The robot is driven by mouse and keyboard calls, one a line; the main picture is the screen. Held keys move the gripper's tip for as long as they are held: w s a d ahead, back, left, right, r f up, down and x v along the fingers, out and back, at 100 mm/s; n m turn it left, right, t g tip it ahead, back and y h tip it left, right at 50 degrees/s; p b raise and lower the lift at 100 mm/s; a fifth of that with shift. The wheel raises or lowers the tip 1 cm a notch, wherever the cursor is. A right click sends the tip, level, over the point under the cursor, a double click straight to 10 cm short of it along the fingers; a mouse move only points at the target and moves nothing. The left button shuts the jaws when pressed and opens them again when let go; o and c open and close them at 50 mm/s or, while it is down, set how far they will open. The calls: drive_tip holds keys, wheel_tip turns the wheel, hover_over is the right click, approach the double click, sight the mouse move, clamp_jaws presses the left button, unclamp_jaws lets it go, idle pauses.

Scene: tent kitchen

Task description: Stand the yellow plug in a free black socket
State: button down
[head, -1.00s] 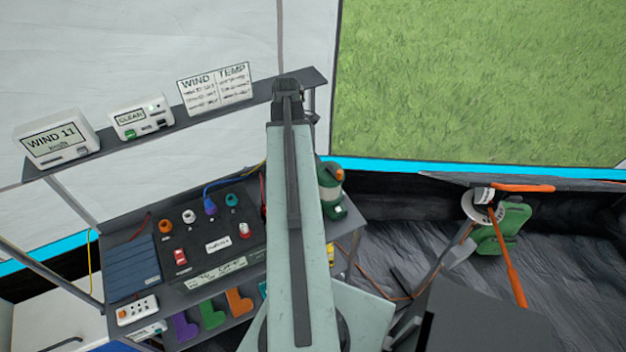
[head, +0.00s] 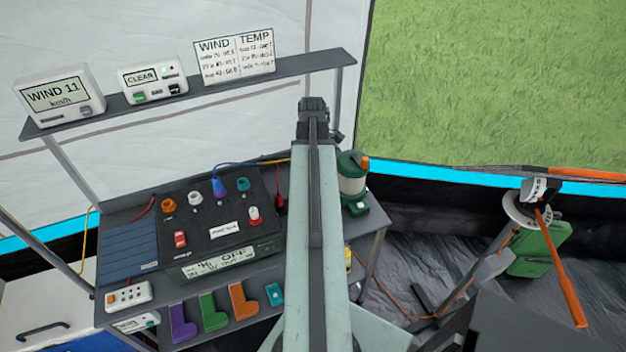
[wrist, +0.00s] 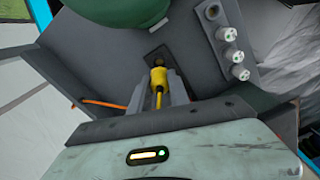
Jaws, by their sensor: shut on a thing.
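My gripper (wrist: 158,80) is shut on the yellow plug (wrist: 158,77) in the wrist view, with its yellow cable (wrist: 158,99) running back between the fingers. Just beyond the plug is a small dark plate (wrist: 155,52) with a round part on it; I cannot tell whether the plug touches it. In the head view my gripper (head: 314,105) is seen from behind, below the shelf's right part, and the arm hides the plug.
The dark panel (head: 263,238) with coloured rings and a blue plug (head: 218,186) is left of my arm. A green lantern (head: 352,184) stands close on the right. The shelf (head: 205,95) carries instruments. Several white-faced round parts (wrist: 231,56) show in the wrist view.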

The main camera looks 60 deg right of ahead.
wheel_tip(320, 180, down, 4)
drive_tip(key=b, duration=0.4)
drive_tip(key=shift+f, duration=0.1)
drive_tip(key=shift+f+b, duration=1.45)
drive_tip(key=shift+b, duration=0.15)
idle(1.4)
drive_tip(key=c, duration=1.2)
unclamp_jaws()
drive_tip(key=shift+o, duration=0.2)
wheel_tip(320, 180, up, 8)
drive_tip(key=p, duration=0.8)
